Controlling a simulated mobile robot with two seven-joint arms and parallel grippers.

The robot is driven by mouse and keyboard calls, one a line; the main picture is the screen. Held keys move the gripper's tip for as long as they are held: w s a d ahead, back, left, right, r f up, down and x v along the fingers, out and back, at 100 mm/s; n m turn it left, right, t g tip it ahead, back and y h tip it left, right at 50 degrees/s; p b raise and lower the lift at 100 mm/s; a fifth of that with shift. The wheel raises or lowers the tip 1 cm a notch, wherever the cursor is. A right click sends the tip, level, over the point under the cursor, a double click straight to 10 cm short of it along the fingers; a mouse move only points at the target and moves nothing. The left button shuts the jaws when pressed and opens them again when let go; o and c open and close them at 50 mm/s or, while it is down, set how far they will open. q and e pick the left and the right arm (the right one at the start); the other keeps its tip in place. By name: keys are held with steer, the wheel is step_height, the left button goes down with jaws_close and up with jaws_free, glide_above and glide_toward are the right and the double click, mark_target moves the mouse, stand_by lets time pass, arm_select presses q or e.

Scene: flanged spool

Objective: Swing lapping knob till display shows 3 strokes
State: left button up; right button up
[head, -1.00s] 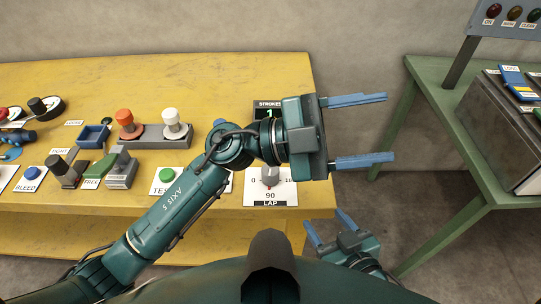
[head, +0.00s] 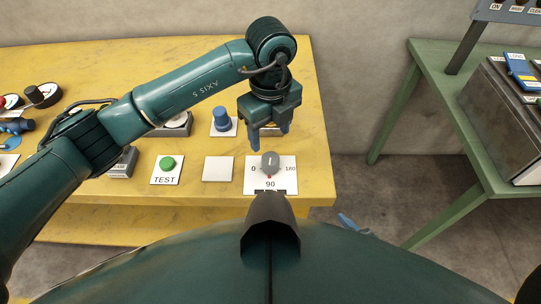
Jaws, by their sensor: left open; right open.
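The lapping knob (head: 270,163) is a grey knob on a white plate (head: 287,184) marked 0, 90 and 180, near the table's front right corner. A small red mark shows at its lower side, towards 90. My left gripper (head: 269,142) points down just behind the knob, open, with its blue fingers apart and nothing between them. It appears clear of the knob. The strokes display is hidden behind my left gripper and arm. Only a blue finger part of my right gripper (head: 352,224) shows, low beyond the table's front edge.
A green table (head: 425,85) with a metal box (head: 500,110) stands right, across a floor gap.

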mark_target(271, 158)
arm_select(q)
step_height(271, 158, down, 10)
steer(key=shift+r, duration=0.15)
steer(key=shift+c, duration=0.2)
steer(key=c, duration=1)
steer(key=shift+o, duration=0.2)
